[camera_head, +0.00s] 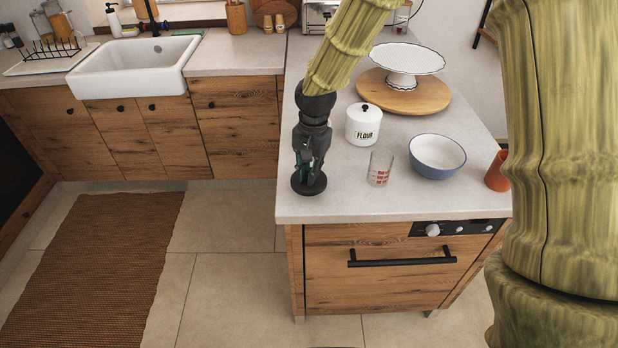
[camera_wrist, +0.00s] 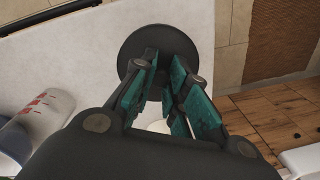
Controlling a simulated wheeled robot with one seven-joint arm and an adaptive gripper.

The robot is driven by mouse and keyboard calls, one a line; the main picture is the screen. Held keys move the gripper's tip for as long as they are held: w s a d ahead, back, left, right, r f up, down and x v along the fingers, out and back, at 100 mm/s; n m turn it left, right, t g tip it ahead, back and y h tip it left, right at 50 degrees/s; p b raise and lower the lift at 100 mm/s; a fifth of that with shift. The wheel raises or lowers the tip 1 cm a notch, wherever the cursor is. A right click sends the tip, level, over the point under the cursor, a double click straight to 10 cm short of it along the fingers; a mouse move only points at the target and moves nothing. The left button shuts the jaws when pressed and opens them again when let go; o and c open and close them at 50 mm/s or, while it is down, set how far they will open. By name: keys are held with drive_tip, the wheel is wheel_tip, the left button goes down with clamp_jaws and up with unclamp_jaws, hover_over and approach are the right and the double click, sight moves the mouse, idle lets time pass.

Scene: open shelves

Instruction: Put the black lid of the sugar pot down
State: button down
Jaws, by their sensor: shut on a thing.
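The black lid (camera_head: 309,184) is a flat dark disc over the front left corner of the counter. It lies level, on or just above the surface; I cannot tell whether it touches. My gripper (camera_head: 308,168) points down and is shut on the lid from above. In the wrist view the lid (camera_wrist: 160,38) shows beyond the fingertips of my gripper (camera_wrist: 164,66), and its knob is hidden between them. A small white patch shows between the fingers, and I cannot tell what it is. I cannot make out a sugar pot.
A glass measuring cup (camera_head: 380,169) stands right of the lid, with a blue bowl (camera_head: 437,156) beyond it. A white FLOUR pot (camera_head: 363,126) stands behind. The counter's left and front edges (camera_head: 400,217) are close to the lid. An orange cup (camera_head: 497,172) is at right.

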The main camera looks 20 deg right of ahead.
drive_tip(key=shift+f+p, duration=0.65)
drive_tip(key=shift+f, duration=1.1)
drive_tip(key=shift+f, duration=0.1)
drive_tip(key=c, duration=1.4)
unclamp_jaws()
drive_tip(key=shift+s+d+r+b, duration=0.1)
drive_tip(key=shift+r+b, duration=0.3)
drive_tip(key=shift+r, duration=1.65)
drive_tip(key=shift+s+d+r+b, duration=0.1)
drive_tip(key=shift+r+b, duration=0.25)
drive_tip(key=shift+r, duration=1.7)
drive_tip(key=shift+s+d+r+b, duration=0.1)
drive_tip(key=shift+r+b, duration=0.3)
drive_tip(key=shift+r, duration=1.65)
drive_tip(key=shift+f, duration=0.1)
